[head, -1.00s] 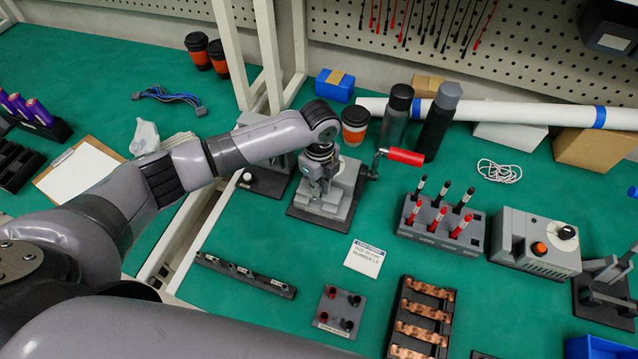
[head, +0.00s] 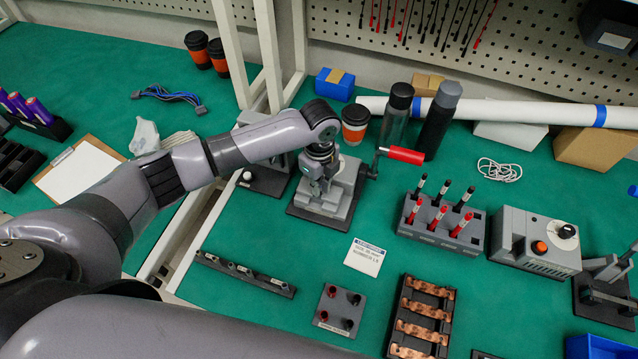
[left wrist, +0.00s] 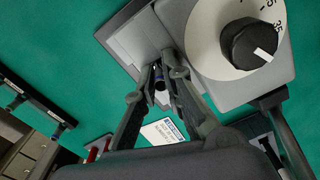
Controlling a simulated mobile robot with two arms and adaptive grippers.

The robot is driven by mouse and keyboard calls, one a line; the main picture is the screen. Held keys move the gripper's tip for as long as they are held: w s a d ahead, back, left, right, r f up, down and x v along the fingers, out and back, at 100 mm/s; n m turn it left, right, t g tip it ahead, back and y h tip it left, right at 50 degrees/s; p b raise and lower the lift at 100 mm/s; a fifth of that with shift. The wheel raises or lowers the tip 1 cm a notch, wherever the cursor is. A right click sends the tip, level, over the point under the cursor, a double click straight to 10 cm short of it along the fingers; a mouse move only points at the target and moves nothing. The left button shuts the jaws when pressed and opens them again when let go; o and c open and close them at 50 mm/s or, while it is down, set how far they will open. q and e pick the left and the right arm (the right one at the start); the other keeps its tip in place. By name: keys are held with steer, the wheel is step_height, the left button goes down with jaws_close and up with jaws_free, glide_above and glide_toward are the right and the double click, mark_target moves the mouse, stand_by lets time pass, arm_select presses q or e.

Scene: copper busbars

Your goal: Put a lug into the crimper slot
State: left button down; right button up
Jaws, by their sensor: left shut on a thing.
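The crimper (head: 346,195) is a grey bench unit on a dark base with a red-gripped crank handle. In the left wrist view its body (left wrist: 208,95) shows at upper right, with a white dial and black knob. My left gripper (head: 318,187) points down at the crimper's left side. In the left wrist view the left gripper (left wrist: 160,78) is shut on a small dark lug (left wrist: 159,82) between its fingertips, close beside the crimper body. The slot is hidden, so I cannot tell if the lug is inside it. My right gripper is not in view.
A black rack (head: 245,274) holds several lugs. A small label card (head: 364,257), a grey block with red and black pieces (head: 340,311) and a tray of copper busbars (head: 398,345) lie in front. An orange-banded cup (head: 355,122) stands behind the crimper.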

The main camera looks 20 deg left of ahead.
arm_select(q)
steer(key=c, duration=1.6)
jaws_free()
steer(key=shift+s, duration=0.1)
steer(key=shift+r, duration=0.1)
steer(key=shift+r+p, duration=0.55)
steer(key=shift+p, duration=0.2)
steer(key=shift+r+p, duration=0.85)
steer(key=shift+p, duration=0.3)
